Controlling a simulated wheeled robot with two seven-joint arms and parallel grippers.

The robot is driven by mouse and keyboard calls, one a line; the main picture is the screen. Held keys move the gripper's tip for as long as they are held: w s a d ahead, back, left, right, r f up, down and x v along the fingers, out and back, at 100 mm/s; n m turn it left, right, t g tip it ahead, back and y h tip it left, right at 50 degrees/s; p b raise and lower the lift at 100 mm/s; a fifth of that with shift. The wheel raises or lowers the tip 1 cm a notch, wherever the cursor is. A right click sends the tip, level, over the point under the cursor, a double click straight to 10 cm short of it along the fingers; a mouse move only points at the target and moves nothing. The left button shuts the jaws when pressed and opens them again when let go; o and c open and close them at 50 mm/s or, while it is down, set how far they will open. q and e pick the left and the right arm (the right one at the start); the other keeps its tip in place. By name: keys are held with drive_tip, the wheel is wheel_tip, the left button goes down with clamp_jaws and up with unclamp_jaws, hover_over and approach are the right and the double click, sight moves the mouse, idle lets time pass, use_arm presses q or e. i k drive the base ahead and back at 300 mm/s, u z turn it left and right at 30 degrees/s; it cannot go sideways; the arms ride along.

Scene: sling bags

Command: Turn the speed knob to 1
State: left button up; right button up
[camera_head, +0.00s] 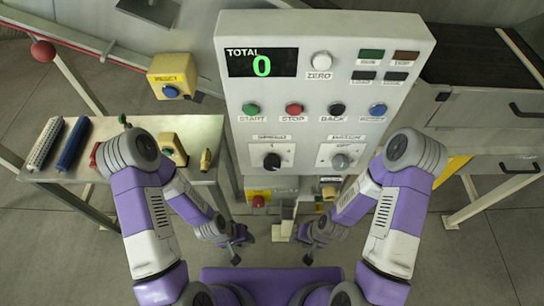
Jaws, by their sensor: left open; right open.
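The speed knob (271,161) is a black round dial on a white plate at the lower left of the panel's face, under a SPEED label. A small mark sits above it; the number it points to is too small to tell. My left gripper (237,259) is below the panel, left of centre, well apart from the knob, open and empty. My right gripper (307,259) is below the panel, right of centre, also open and empty. Neither touches the panel.
The control panel (400,130) also carries a grey knob (340,161), a row of coloured buttons, a ZERO button and a display (262,63) reading 0. A side table (110,131) with tools stands left. A yellow reset box (172,76) is behind it.

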sight(271, 162)
drive_tip(key=k, duration=0.5)
drive_tip(key=z, duration=1.5)
drive_tip(key=k, duration=0.85)
drive_tip(key=u, duration=1.45)
drive_tip(key=i, duration=0.5)
